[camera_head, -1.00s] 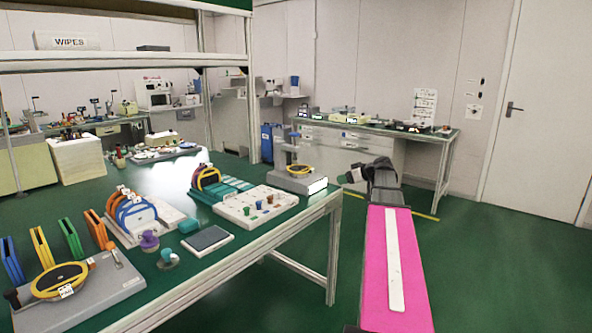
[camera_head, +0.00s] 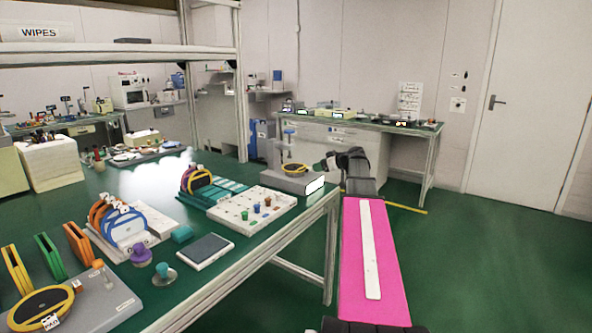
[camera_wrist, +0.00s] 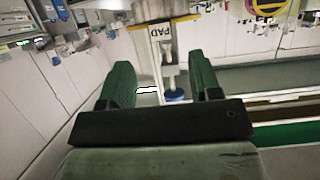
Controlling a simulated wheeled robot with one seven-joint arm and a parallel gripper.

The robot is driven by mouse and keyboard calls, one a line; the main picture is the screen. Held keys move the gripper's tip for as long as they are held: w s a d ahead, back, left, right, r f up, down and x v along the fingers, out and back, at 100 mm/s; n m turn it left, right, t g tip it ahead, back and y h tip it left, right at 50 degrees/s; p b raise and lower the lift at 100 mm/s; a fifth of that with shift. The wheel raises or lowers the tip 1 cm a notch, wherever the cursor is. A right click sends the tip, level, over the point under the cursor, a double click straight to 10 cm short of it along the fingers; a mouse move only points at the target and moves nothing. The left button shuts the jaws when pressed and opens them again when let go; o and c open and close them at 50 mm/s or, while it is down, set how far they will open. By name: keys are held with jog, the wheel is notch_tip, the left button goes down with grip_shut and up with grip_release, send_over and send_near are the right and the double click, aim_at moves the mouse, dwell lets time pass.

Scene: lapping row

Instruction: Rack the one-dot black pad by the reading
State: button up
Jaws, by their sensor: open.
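My gripper (camera_head: 325,165) is open and empty, off the far right corner of the bench. Its two green fingers show apart in the wrist view (camera_wrist: 163,88). A black pad in a yellow ring (camera_head: 294,169) lies on a grey gauge (camera_head: 290,181) at that corner; the gauge's lit display is too bright to read. Another black yellow-ringed pad (camera_head: 41,308) lies on a grey stand (camera_head: 105,305) at front left. A third yellow-ringed disc (camera_head: 202,178) stands in a teal rack (camera_head: 222,194). Dots on the pads are too small to tell.
Orange and blue rings stand in a white rack (camera_head: 158,237). Green and orange upright holders (camera_head: 50,257) are at left. A white board with coloured pegs (camera_head: 250,207) and a dark flat pad (camera_head: 206,250) lie along the near edge. Open floor (camera_head: 470,270) is at right.

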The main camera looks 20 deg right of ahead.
aim_at(310, 168)
jog(key=shift+x, duration=3.05)
jog(key=shift+a, duration=0.1)
jog(key=c, duration=1)
